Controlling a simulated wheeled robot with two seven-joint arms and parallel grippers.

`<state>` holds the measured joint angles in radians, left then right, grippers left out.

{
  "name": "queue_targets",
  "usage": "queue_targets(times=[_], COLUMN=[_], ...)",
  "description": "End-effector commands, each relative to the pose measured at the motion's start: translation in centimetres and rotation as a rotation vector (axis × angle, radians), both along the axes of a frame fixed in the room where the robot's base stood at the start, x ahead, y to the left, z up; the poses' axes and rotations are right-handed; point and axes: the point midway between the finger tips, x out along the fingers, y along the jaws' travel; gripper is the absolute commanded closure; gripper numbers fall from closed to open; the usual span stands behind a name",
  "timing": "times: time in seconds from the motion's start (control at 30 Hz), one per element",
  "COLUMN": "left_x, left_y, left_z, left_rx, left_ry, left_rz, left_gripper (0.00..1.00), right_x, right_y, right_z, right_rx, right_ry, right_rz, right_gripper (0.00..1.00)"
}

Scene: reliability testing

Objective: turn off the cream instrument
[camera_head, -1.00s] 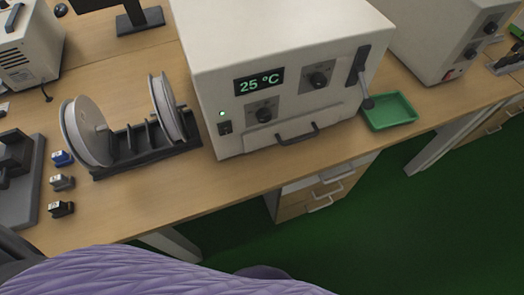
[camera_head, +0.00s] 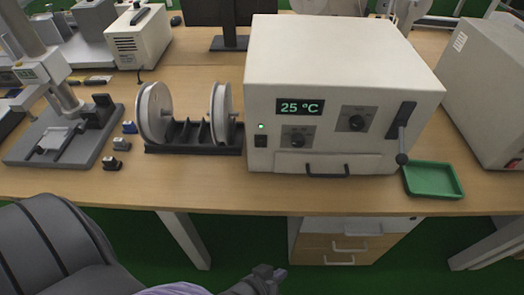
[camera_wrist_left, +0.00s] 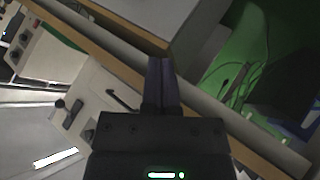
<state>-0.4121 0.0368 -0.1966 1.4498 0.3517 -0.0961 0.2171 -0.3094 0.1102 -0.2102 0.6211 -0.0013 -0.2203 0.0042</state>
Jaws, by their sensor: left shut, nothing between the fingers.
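The cream instrument (camera_head: 340,52) stands on the wooden bench, right of centre in the head view. Its display (camera_head: 300,107) is lit and reads 25 °C. A small green light (camera_head: 261,126) glows above a dark rocker switch (camera_head: 260,141) at the left of its front. It has two black knobs, a side lever and a low handle. My left gripper (camera_head: 272,275) is shut and empty, low in front of the bench, well apart from the instrument. In the left wrist view its closed fingers (camera_wrist_left: 161,84) show, with the instrument's front (camera_wrist_left: 88,100) tilted at left. My right gripper is out of view.
A black rack with two pale reels (camera_head: 190,136) stands close left of the instrument. A green tray (camera_head: 433,180) lies at its right. Small coloured blocks (camera_head: 122,143) and a grey stand (camera_head: 60,140) are farther left. The bench edge before the instrument is clear.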

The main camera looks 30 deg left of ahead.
Motion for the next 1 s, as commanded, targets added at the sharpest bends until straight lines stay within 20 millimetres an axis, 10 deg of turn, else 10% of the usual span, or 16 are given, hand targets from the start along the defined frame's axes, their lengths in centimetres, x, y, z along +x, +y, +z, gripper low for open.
queue_targets(times=[0.2,0.4,1.0], left_x=[5.6,5.1,6.5], left_y=[2.1,7.2,9.5], left_z=[9.9,15.8,16.9], left_rx=[-0.446,-0.764,-0.821], left_ry=[-0.477,-0.829,-0.902], left_rz=[0.489,0.902,0.986], left_gripper=[1.0,1.0,1.0], right_x=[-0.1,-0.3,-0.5], right_y=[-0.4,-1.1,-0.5], right_z=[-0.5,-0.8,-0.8], right_rx=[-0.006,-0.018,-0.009], right_ry=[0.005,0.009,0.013], right_rz=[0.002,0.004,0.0], right_gripper=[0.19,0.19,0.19])
